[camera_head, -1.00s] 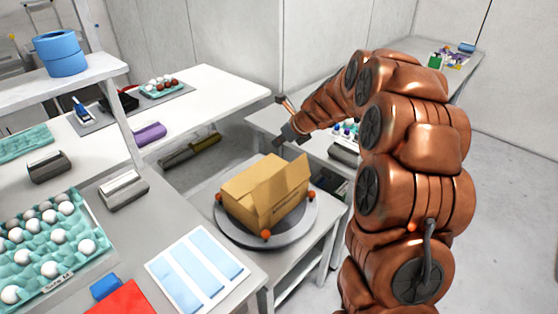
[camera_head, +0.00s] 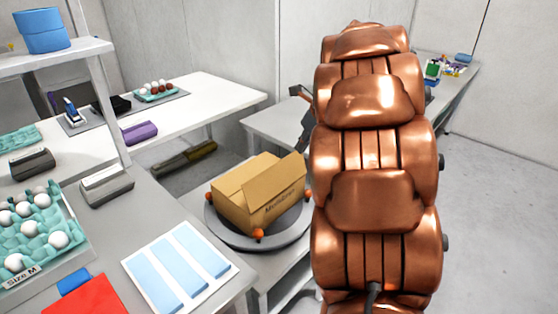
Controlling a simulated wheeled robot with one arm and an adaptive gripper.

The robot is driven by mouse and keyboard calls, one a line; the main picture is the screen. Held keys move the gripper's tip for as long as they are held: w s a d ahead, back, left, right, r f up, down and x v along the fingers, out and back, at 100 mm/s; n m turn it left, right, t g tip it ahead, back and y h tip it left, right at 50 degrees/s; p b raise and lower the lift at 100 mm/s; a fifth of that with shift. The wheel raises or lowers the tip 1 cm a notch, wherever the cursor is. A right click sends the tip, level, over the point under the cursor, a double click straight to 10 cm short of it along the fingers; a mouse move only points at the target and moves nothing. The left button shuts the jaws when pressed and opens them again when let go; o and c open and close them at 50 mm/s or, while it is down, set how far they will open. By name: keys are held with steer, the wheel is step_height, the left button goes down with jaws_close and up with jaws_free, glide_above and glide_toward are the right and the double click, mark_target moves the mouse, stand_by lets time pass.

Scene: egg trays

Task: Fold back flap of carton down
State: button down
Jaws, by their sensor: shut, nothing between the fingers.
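The brown cardboard carton (camera_head: 240,212) sits on a round grey turntable (camera_head: 225,232) with orange knobs around its rim. A broad flap (camera_head: 272,185) slants up along its printed side, and other cardboard panels rise behind it. I cannot tell for sure which panel is the back flap. My gripper (camera_head: 303,125) is a dark shape behind and above the carton, apart from it in the picture. It is mostly hidden by my copper arm and seems shut and empty. The arm also covers the area right of the turntable.
A grey table (camera_head: 110,220) at left holds an egg tray (camera_head: 72,262), a stapler-like grey block (camera_head: 106,188) and a blue-striped sheet (camera_head: 180,268). A white table (camera_head: 215,92) stands behind. Open floor (camera_head: 500,220) lies at right.

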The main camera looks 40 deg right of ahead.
steer(key=p, duration=0.1)
glide_toward(276, 170)
step_height(276, 170, down, 4)
steer(key=s, duration=0.1)
steer(key=shift+w+a+f+p, duration=0.1)
steer(key=shift+w+f+p, duration=0.2)
steer(key=shift+w, duration=0.6)
steer(key=shift+w+a+f+p, duration=0.15)
steer(key=shift+w+f, duration=0.15)
steer(key=shift+w, duration=0.55)
